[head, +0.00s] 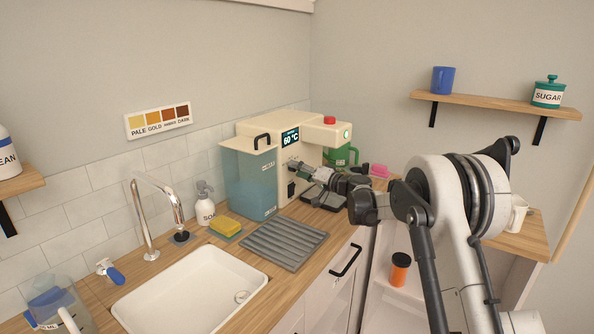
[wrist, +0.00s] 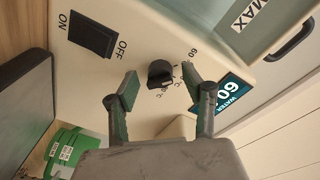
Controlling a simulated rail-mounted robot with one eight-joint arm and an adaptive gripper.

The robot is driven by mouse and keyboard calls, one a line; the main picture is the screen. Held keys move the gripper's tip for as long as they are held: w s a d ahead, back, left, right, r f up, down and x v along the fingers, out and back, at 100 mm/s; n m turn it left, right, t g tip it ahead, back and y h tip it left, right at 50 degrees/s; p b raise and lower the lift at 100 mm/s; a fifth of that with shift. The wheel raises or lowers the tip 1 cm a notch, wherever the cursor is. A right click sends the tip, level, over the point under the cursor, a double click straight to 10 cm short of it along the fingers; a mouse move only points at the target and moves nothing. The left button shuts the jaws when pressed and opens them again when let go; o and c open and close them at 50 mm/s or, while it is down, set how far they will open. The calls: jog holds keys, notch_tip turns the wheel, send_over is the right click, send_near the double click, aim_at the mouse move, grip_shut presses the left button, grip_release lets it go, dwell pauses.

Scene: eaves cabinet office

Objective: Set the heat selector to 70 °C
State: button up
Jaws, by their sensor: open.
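The cream hot-drinks machine (head: 322,134) stands on the counter against the back wall. Its display (head: 290,137) reads 60 °C, and the display also shows in the wrist view (wrist: 228,97). The heat selector (wrist: 160,73) is a small black knob on the machine's front, beside printed marks including 60. Its pointer direction is hard to make out. My gripper (head: 294,166) is at the machine's front; in the wrist view my gripper (wrist: 163,88) is open, its two fingers on either side of the knob. I cannot tell whether they touch it. The knob is hidden in the head view.
A black ON/OFF switch (wrist: 92,36) is near the knob. The blue water tank (head: 247,180) stands left of my gripper, a drip tray (head: 322,197) below, and a green jug (head: 340,155) beyond. A grey drying mat (head: 284,240) and white sink (head: 190,288) lie in front.

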jog(key=shift+w+a, duration=0.25)
jog(key=shift+a, duration=0.1)
grip_shut()
jog(key=shift+m, duration=0.3)
jog(key=m+b, duration=0.2)
jog(key=m, duration=0.2)
jog(key=shift+g, duration=0.3)
jog(key=m+b, duration=0.1)
jog(key=m, duration=0.3)
jog(key=shift+r+m+b, duration=0.15)
jog(key=shift+m+b, duration=0.15)
jog(key=shift+m, duration=0.1)
